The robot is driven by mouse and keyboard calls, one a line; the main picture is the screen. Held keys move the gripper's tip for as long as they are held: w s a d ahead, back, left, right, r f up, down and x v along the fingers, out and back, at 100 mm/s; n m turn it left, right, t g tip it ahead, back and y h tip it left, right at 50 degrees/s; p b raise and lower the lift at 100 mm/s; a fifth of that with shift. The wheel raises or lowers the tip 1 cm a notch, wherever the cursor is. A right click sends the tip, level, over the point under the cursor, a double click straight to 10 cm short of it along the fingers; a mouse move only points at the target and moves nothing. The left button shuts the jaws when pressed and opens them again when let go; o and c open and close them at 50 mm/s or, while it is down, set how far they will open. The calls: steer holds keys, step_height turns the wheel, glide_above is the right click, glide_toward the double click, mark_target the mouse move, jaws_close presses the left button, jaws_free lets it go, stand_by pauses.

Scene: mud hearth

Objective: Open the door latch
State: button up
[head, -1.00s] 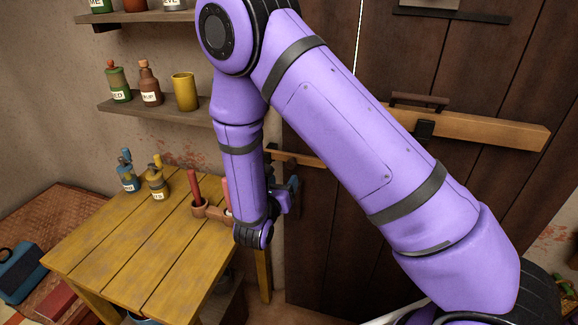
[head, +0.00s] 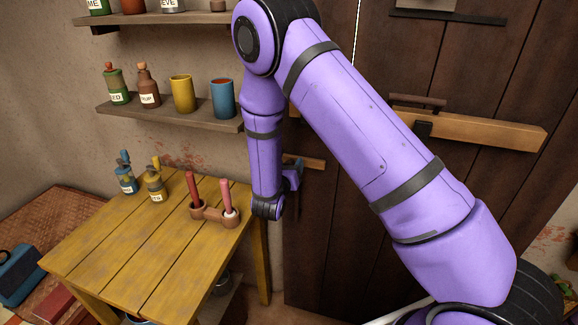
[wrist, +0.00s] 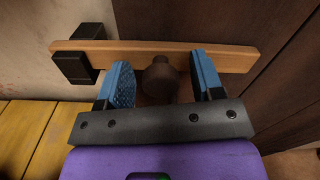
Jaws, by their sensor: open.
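The door latch is a light wooden bar (wrist: 220,57) with a round dark brown knob (wrist: 160,80), seen in the wrist view. Its left end passes through a black bracket (wrist: 75,67) at the wall. My gripper (wrist: 160,64) is open, with one blue finger on each side of the knob. Gaps show on both sides, so neither finger appears to touch it. In the head view, part of the bar (head: 312,164) shows beside my gripper (head: 293,174), and my arm hides the rest. The dark plank door (head: 325,235) stands behind.
A larger wooden bar (head: 490,132) crosses the door at the right.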

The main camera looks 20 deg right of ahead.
jaws_close()
steer(key=shift+d+r+m, duration=0.15)
steer(key=shift+r+m, duration=0.9)
steer(key=shift+m, duration=0.25)
steer(key=shift+s+d+r+m, duration=0.15)
steer(key=shift+r+m, duration=0.25)
steer(key=shift+m, duration=0.25)
steer(key=shift+s+d+r+m, duration=0.1)
steer(key=shift+d+r+m, duration=0.1)
steer(key=shift+r+m, duration=0.35)
steer(key=shift+s+d+r+m, duration=0.15)
steer(key=shift+r+m, duration=0.15)
steer(key=shift+m, duration=0.4)
jaws_free()
steer(key=v, duration=1)
steer(key=shift+s+a, duration=0.2)
steer(key=shift+s, duration=0.1)
